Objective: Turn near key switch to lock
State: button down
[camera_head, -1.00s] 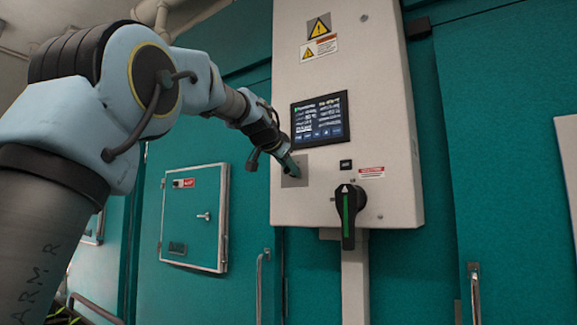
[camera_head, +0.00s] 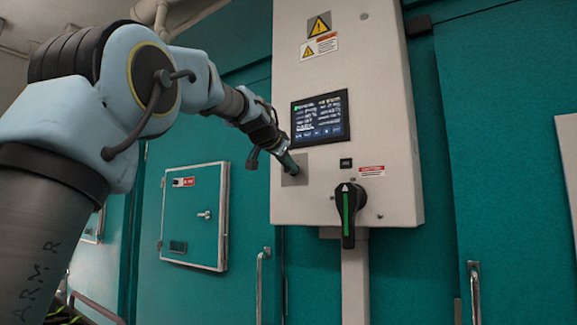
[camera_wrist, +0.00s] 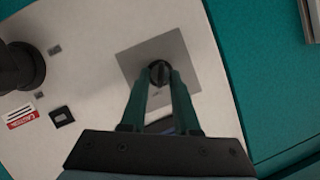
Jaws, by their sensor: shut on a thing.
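The key switch (camera_wrist: 159,72) is a small dark round knob on a square grey plate (camera_wrist: 128,66) in the wrist view. In the head view the plate (camera_head: 297,178) sits below the screen on the pale control box, and the switch itself is mostly hidden by my gripper. My gripper (camera_wrist: 160,80) has two teal fingers shut on the key switch, one on each side of it. In the head view my gripper (camera_head: 291,170) reaches the plate from the upper left. Switch position labels are too small to read.
A large black rotary handle (camera_head: 348,212) with a green stripe is at the lower right of the box; it also shows in the wrist view (camera_wrist: 18,68). The lit screen (camera_head: 320,117) is just above. Teal doors with metal handles (camera_head: 263,285) flank the box.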

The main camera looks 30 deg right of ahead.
jog(key=n+g, duration=0.1)
jog(key=n+g+h, duration=0.1)
jog(key=n, duration=0.1)
jog(key=shift+w+a+n+g+p, duration=0.15)
jog(key=shift+w+n+g+p, duration=0.15)
jog(key=n+g, duration=0.1)
jog(key=n, duration=0.1)
jog(key=n+g+h, duration=0.1)
jog(key=n, duration=0.1)
jog(key=shift+w+a+h+b, duration=0.1)
jog(key=shift+w+h+b, duration=0.05)
jog(key=shift+h+b, duration=0.2)
jog(key=shift+f, duration=0.1)
dwell(0.5)
jog(key=c, duration=1)
grip_release()
jog(key=b+v, duration=0.4)
jog(key=v, duration=0.7)
jog(key=shift+w, duration=0.1)
